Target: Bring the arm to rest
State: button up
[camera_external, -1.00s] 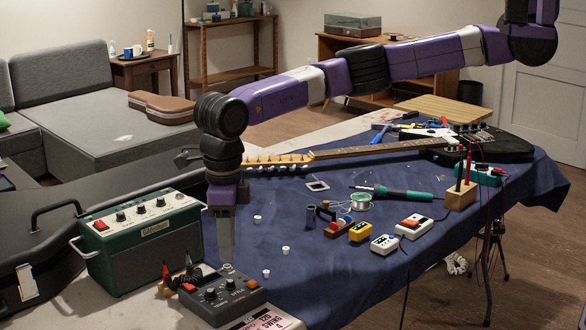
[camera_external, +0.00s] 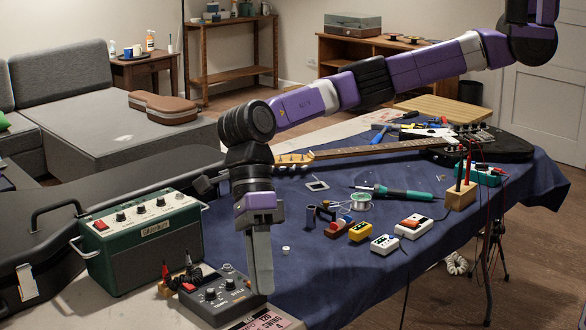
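My arm reaches in from the upper right over the blue-covered table (camera_external: 385,285). My gripper (camera_external: 261,285) points down near the front of the table. Its tips are beside the right end of the grey pedal box (camera_external: 222,295) in the picture. The fingers look like one grey slab from this side, so the gap between them is not visible. I see nothing hanging from them. A small white knob (camera_external: 285,250) is just right of the fingers; whether they touch the table is unclear.
A green amplifier (camera_external: 145,240) stands left of the gripper. The guitar neck (camera_external: 370,150) lies behind it. The front right of the cloth is clear.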

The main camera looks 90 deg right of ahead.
jog(key=s+a+r+g+y, duration=0.2)
jog(key=s+a+r+y, duration=0.2)
jog(key=s+a, duration=0.3)
jog(key=s+a+r+g+y, duration=0.2)
jog(key=s+a+r+y, duration=0.35)
jog(key=s, duration=0.35)
jog(key=s+d+r+m+t+y, duration=0.1)
jog(key=d+r+m+t+y, duration=0.1)
jog(key=r+m+y, duration=0.15)
jog(key=s+d+r+m+t+y, duration=0.1)
jog(key=s+d+r+m+y, duration=0.1)
jog(key=r+y, duration=0.25)
jog(key=w+d+r+m+t+h, duration=0.2)
jog(key=w+d+m+t, duration=0.1)
jog(key=d+m+t, duration=1)
jog(key=s+d+f+m+t+h, duration=0.1)
jog(key=d+f+m+t+h, duration=0.3)
jog(key=d+m+t+h, duration=0.3)
jog(key=s+d+f+m+t+h, duration=0.1)
jog(key=d+f+m+t+h, duration=0.3)
jog(key=d+m+h, duration=0.35)
jog(key=s+d+f+m+g+h, duration=0.3)
jog(key=s+d+f, duration=0.3)
jog(key=s+d, duration=0.5)
jog(key=s+d+f+m+g+h, duration=0.3)
jog(key=s+d+f, duration=0.3)
jog(key=s+d, duration=0.4)
jog(key=shift+s+d+f+g+h, duration=0.45)
jog(key=shift+s+h, duration=0.35)
jog(key=shift+s, duration=0.45)
